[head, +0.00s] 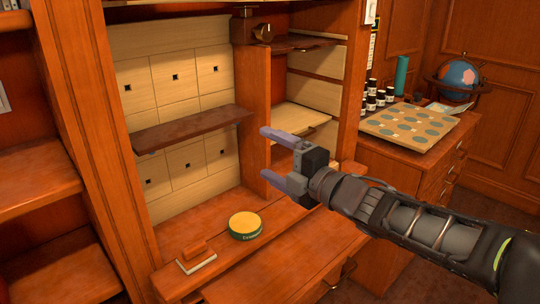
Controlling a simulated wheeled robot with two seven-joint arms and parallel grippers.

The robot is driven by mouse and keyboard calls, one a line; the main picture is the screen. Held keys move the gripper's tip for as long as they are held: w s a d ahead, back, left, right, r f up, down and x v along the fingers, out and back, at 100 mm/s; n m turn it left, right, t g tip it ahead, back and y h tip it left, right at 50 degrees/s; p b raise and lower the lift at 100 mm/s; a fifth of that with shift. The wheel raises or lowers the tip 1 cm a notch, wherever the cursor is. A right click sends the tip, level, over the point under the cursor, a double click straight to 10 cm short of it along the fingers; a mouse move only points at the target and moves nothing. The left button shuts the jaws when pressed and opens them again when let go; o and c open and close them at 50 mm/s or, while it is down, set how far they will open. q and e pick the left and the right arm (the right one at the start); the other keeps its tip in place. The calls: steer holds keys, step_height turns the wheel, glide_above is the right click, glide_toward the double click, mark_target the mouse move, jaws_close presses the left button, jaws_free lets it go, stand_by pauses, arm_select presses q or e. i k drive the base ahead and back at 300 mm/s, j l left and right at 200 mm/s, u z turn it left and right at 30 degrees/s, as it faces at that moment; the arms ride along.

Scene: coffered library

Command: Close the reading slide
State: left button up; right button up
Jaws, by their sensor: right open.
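The reading slide (290,262) looks to be the flat reddish-brown wooden board at the bottom middle, sticking out from below the cabinet's ledge. A small dark metal pull (347,268) shows near its right end. My right gripper (265,157) comes in from the right and is open and empty, its two fingers pointing left. It hangs in front of the cabinet's upright divider, above the ledge and apart from the board. The forearm passes over the board's far right side. My left gripper is out of view.
A round green tin with a yellow lid (245,225) and a small block on a white-edged pad (196,257) sit on the ledge. Dark shelf boards (190,130) jut out above. At right, a chest (420,165) carries a dotted tray (408,126), small bottles and a globe (458,78).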

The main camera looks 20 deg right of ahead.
mark_target(288, 268)
steer(key=z, duration=1.3)
steer(key=l+u, duration=0.15)
steer(key=u, duration=0.35)
steer(key=k+l+u, duration=0.15)
steer(key=u, duration=0.35)
steer(key=k+u, duration=0.15)
steer(key=u, duration=0.3)
